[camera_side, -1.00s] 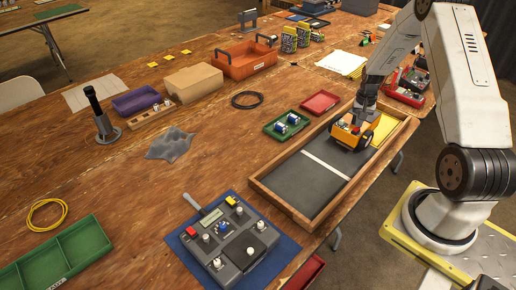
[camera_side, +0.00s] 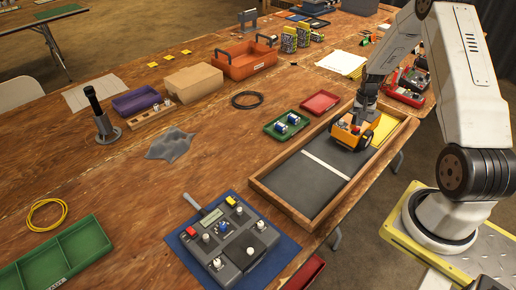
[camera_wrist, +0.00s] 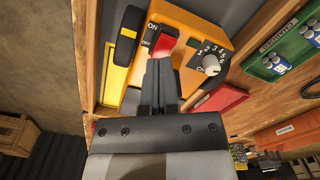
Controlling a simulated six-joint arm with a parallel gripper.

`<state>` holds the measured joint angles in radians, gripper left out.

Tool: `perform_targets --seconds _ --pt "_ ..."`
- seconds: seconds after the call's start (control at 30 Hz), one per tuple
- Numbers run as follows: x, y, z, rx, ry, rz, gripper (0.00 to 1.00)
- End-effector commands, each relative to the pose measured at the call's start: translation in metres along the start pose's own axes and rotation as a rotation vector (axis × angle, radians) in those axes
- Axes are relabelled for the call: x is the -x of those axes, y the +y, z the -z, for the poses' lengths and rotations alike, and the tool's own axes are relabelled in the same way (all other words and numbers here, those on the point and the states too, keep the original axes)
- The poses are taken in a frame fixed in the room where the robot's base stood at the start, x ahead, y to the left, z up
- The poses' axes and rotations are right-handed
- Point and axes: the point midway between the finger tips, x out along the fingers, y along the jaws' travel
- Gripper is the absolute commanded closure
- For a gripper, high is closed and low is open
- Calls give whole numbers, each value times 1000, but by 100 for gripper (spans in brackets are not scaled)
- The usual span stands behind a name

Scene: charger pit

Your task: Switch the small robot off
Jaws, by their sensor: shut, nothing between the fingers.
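The small orange robot (camera_side: 345,137) with dark wheels stands at the far end of the wood-framed tray, beside a yellow strip. In the wrist view its orange top (camera_wrist: 190,22) carries a red rocker switch (camera_wrist: 164,40) with an ON label near one end. A white dial (camera_wrist: 211,64) with numbers around it sits to the right of the switch. My gripper (camera_wrist: 160,64) is shut and empty, its fingertips at the near end of the switch and covering that end. Whether they touch it, and which way the rocker is tilted, I cannot tell. In the side view my gripper (camera_side: 359,121) is just over the robot.
The tray's wooden rim (camera_side: 283,205) surrounds the robot's dark floor, which has a white line across it. A green tray (camera_side: 286,125) and a red tray (camera_side: 320,102) lie outside the rim. A control box (camera_side: 230,236) with knobs stands on a blue mat in front.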

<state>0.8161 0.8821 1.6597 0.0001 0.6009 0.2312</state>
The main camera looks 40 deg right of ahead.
Motion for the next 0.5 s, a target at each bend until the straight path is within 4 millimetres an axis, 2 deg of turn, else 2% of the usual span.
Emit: perform_targets --seconds 0.5 --pt "30 0 0 0 2 0 100"
